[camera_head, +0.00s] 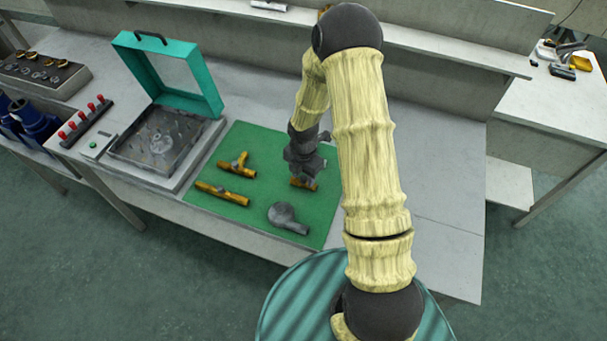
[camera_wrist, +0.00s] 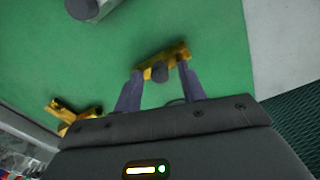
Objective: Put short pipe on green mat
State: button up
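The short pipe (camera_head: 303,184) is a small yellow piece on the right part of the green mat (camera_head: 314,214), partly hidden under my gripper (camera_head: 305,168). In the wrist view, the short pipe (camera_wrist: 178,52) lies on the green mat (camera_wrist: 215,30) with a dark stub at its middle. My gripper (camera_wrist: 160,74) has its two fingers apart, with their tips close to the pipe and the stub between them. The fingers do not visibly close on the stub. Whether the tips touch the pipe is hard to tell.
The mat also holds a yellow tee pipe (camera_head: 237,165), a longer yellow pipe (camera_head: 222,193) and a grey round-headed part (camera_head: 287,217). A teal-lidded open case (camera_head: 165,145) stands left of the mat. The bench right of the mat is partly hidden by my arm.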

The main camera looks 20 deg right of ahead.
aim_at(304, 180)
notch_tip(304, 180, up, 12)
jog(key=shift+r, duration=0.2)
dwell(0.6)
dwell(0.4)
jog(key=s+r+m+t, duration=0.1)
jog(key=s+r+m, duration=0.3)
jog(key=s+m, duration=0.3)
jog(key=s+r+m+t, duration=0.1)
jog(key=s+r+m, duration=0.4)
jog(key=m, duration=1.3)
jog(key=shift+s+r+t, duration=0.2)
jog(key=shift+s+t, duration=0.1)
jog(key=shift+s, duration=0.8)
